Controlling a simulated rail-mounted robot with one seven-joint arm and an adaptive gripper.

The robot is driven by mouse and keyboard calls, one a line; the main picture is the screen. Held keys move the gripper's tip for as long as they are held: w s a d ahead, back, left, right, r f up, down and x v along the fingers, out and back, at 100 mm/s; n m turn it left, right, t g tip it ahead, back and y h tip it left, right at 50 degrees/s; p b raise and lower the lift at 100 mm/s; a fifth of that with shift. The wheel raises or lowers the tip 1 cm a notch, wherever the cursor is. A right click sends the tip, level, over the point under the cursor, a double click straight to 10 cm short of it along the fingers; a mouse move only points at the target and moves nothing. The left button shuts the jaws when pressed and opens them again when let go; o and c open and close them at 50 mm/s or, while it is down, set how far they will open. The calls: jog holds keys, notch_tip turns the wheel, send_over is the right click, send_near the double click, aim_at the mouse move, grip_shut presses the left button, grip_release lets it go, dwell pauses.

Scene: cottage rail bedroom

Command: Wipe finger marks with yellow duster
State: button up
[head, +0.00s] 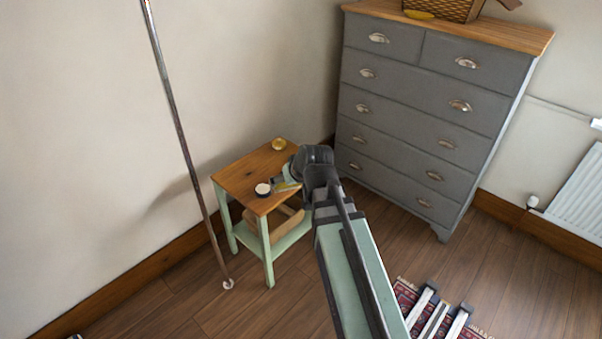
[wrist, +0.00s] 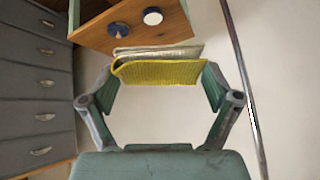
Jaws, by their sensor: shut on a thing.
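The yellow duster (wrist: 158,71) is held across my gripper (wrist: 160,75), between its two fingers, in the wrist view. A pale layer shows along its far edge; I cannot tell whether it is part of the duster. In the head view, my gripper (head: 288,184) is at the front right edge of a small bedside table (head: 243,178) with a wooden top and pale green legs. A bit of yellow shows there. No finger marks can be made out in either view.
A dark jar with a pale lid (head: 262,190) stands near the table's front edge, close to my gripper. A small gold round thing (head: 279,144) sits at its back corner. A grey chest of drawers (head: 420,105) stands to the right, and a thin pole (head: 180,130) to the left.

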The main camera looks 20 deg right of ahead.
jog(key=w+a+f+m+t+y, duration=0.15)
jog(key=w+a+t, duration=0.55)
jog(key=w+a, duration=0.8)
jog(key=a+r+t+y, duration=0.2)
jog(key=a+r+t, duration=0.1)
jog(key=r, duration=0.5)
jog(key=a+r+t+y, duration=0.2)
jog(key=a+r+t, duration=0.1)
jog(key=a+r, duration=0.3)
notch_tip(320, 180, up, 2)
jog(key=shift+w+r, duration=0.25)
jog(key=shift+w, duration=0.05)
jog(key=shift+w+a, duration=0.1)
jog(key=shift+m, duration=0.25)
jog(key=w+a, duration=0.2)
jog(key=w, duration=0.3)
jog(key=shift+a+p, duration=0.3)
jog(key=shift+a, duration=0.1)
